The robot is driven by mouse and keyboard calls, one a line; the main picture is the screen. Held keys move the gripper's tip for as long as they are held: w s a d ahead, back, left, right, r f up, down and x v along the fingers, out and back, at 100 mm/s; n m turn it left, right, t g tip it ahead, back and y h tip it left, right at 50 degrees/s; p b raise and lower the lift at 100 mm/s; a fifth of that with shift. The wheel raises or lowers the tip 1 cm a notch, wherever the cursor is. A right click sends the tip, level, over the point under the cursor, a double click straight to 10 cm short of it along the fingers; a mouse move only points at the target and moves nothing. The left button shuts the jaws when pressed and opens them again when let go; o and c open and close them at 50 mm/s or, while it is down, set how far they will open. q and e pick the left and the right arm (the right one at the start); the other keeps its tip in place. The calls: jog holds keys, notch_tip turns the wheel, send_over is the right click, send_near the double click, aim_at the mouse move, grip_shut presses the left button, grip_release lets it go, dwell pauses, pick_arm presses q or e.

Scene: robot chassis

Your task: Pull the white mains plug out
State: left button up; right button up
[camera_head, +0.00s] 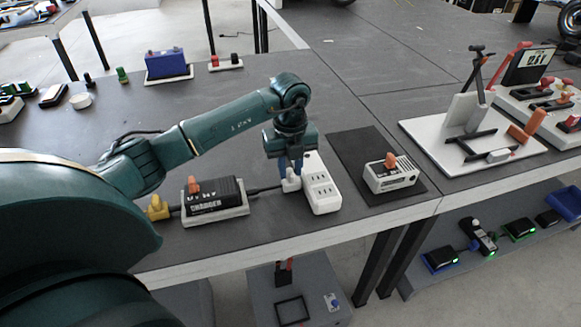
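The white mains plug (291,184) is at the left side of the white socket strip (321,190) on the dark table. A black cable runs left from the plug to the black charger box (213,198). My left gripper (290,172) points down right over the plug, its blue fingertips at the plug's top. The fingers partly hide the plug, and I cannot tell whether they are closed on it. Whether the plug's pins sit in the strip is hidden. My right gripper is not in view.
A yellow connector (157,207) lies left of the charger. A white device with an orange knob (391,174) sits on a dark mat (352,148) to the right. Further right is a white board (430,130) with a fixture. The table's front edge is close to the strip.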

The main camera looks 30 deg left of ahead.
pick_arm(q)
jog(key=shift+f, duration=0.25)
grip_shut()
dwell(0.3)
